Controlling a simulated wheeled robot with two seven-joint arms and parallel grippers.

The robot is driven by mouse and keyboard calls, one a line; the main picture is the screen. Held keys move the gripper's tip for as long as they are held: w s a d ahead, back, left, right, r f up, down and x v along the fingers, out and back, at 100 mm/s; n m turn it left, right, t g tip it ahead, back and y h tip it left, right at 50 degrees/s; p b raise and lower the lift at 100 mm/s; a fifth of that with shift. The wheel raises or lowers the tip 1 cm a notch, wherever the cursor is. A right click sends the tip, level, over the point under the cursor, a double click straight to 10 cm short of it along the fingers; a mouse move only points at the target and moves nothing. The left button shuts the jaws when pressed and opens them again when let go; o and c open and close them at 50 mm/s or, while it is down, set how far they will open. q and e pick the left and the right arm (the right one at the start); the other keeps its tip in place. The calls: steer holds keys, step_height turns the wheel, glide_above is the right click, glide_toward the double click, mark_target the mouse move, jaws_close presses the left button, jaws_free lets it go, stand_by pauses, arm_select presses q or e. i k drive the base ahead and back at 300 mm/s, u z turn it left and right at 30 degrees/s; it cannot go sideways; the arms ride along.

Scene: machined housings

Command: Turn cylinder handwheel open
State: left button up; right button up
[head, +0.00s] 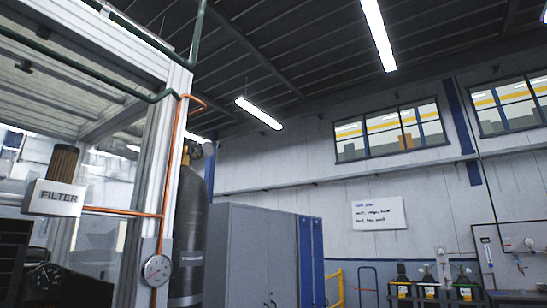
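A tall dark gas cylinder (187,235) stands upright in the head view, left of the middle, beside a white-framed enclosure. A small dark round handwheel (196,151) shows at its top, next to a brass-coloured valve part; it is small and partly hidden by the frame post, so I cannot tell how far it is turned. Neither of my grippers is in view.
The enclosure post (166,150) carries a copper pipe and a round gauge (157,270). A FILTER box (55,198) is at the left. Grey lockers (245,255) stand right of the tall cylinder. A yellow rail (334,287) and a wall sign (378,214) are farther back.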

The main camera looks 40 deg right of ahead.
mark_target(194, 152)
steer(key=z, duration=2.15)
steer(key=i, duration=2.95)
steer(key=u, duration=1.5)
